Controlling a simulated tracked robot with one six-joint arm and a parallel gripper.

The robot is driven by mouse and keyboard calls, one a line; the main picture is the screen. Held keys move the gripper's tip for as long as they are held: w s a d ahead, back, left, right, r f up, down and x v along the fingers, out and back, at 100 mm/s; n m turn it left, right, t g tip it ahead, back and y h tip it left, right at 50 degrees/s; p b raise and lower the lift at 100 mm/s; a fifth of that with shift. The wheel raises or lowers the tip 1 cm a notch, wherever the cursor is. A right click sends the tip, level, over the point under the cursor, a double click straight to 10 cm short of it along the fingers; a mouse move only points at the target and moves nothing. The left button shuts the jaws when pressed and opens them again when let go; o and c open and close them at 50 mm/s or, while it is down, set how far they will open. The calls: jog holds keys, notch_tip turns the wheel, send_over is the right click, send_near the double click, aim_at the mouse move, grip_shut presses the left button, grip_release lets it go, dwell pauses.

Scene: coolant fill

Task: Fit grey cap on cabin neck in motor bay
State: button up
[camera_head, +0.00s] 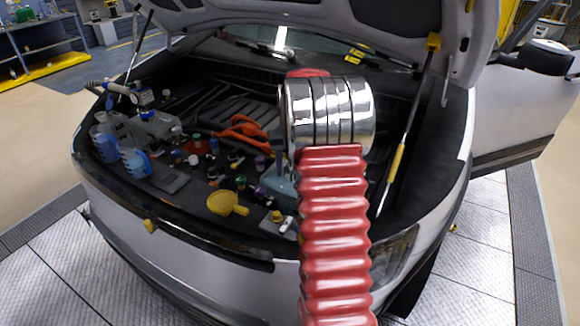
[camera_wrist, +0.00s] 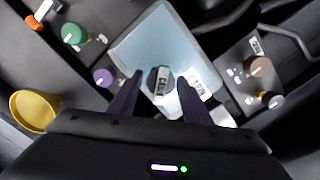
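In the wrist view, my gripper (camera_wrist: 160,79) points down with its two dark fingers spread. A round grey cap (camera_wrist: 161,86) with a white lettered label sits between the fingertips, with gaps on both sides. It appears at the top of a pale blue translucent tank (camera_wrist: 143,50), which has another white label at its right. I cannot tell whether the cap is seated on a neck; any neck beneath is hidden. In the head view, the tank (camera_head: 279,187) shows beside my red arm, and my gripper is hidden behind the arm.
A yellow funnel-like cup (camera_head: 227,204), also in the wrist view (camera_wrist: 34,111), lies to the left. Green (camera_wrist: 74,34), purple (camera_wrist: 103,77) and brown (camera_wrist: 259,66) caps surround the tank. Blue-filled bottles (camera_head: 135,162) stand at the bay's left. The raised hood (camera_head: 370,18) overhangs the bay.

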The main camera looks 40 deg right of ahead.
jog(key=shift+o, duration=1.2)
jog(key=shift+r, duration=0.1)
jog(key=shift+d, duration=0.1)
notch_tip(320, 180, up, 14)
jog(key=s, duration=0.1)
jog(key=shift+s+a+f, duration=0.15)
jog(key=shift+a+f, duration=0.05)
jog(key=shift+a, duration=0.2)
